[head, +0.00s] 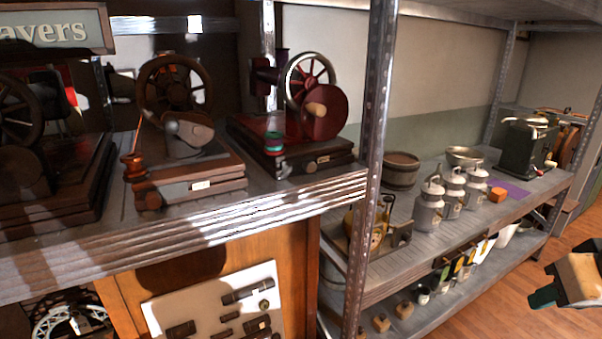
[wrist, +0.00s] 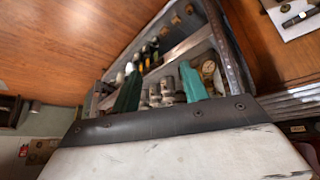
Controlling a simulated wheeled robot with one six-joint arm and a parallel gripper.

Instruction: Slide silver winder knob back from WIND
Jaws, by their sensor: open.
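Several winding machines with spoked wheels stand on the upper left shelf. The middle machine (head: 190,175) has a grey ball-ended lever (head: 172,128) and a red spool (head: 133,165). I cannot read a WIND mark, nor tell for sure which silver part is the winder knob. My gripper (head: 546,284) is at the far right, well away from these machines. In the wrist view its green fingers (wrist: 160,75) are apart and empty.
A metal shelf post (head: 371,140) stands between the machines and a lower shelf (head: 420,245). That shelf holds grey milk cans (head: 430,208), a brown pot (head: 401,170) and a dark green machine (head: 528,143). The wooden floor (head: 500,310) at right is open.

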